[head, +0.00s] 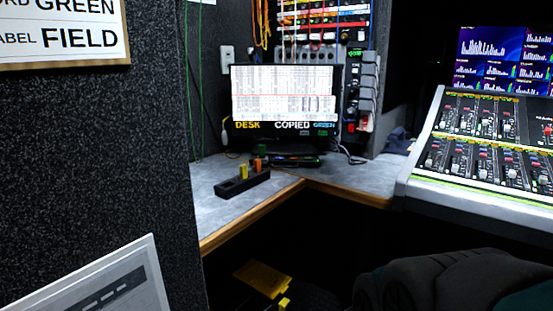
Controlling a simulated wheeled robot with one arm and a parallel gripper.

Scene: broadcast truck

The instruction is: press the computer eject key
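A computer monitor (284,103) stands at the back of the corner desk (222,204). A dark low device (292,160) with small coloured lights sits under the monitor. I cannot make out an eject key; it is too small or hidden.
A black holder (243,184) with yellow and orange pieces stands on the desk. A mixing console (488,135) is at right, a dark chair (455,280) at lower right. A speckled wall (95,150) fills the left. A yellow object (263,278) lies low in shadow.

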